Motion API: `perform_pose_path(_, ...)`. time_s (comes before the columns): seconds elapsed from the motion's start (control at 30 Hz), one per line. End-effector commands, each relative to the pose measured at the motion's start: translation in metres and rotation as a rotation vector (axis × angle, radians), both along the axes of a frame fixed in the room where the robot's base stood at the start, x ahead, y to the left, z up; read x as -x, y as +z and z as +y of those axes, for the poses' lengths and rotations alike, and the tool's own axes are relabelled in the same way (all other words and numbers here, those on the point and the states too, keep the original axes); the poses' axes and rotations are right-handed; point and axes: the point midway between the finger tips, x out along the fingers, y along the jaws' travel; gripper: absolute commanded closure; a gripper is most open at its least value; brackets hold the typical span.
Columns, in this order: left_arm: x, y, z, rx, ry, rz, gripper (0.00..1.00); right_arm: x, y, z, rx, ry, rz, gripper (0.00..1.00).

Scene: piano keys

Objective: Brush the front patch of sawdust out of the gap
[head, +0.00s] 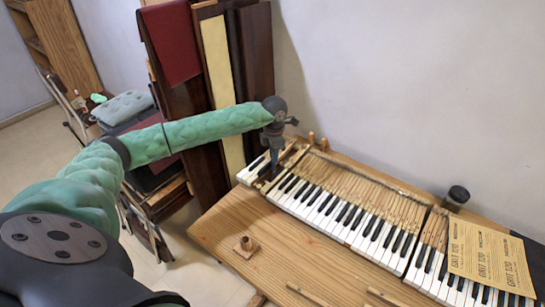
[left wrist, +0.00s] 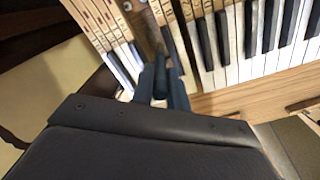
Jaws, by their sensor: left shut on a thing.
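The piano keyboard (head: 345,217) lies on a wooden bench, with a short block of keys (head: 252,171) at its left end. A narrow gap (head: 270,181) separates this block from the main keys; the gap (left wrist: 147,36) also shows in the left wrist view. My left gripper (head: 274,168) points down over the gap. In the left wrist view the left gripper (left wrist: 165,82) is shut on a slim dark thing, probably the brush handle (left wrist: 160,72). Its lower end is hidden. I cannot make out the sawdust patches. My right gripper is not in view.
Sandpaper sheets (head: 488,255) cover the right keys, and a dark jar (head: 456,196) stands behind. Tall boards (head: 218,75) lean on the wall at left.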

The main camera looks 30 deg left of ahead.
Motion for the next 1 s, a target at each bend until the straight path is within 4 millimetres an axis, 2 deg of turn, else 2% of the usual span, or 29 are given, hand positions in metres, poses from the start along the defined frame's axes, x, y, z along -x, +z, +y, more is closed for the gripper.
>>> perform_pose_path(1.0, -0.031, 0.000, -0.003, 0.000, -0.001, 0.000, 1.00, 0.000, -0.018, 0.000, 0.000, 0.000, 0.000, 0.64)
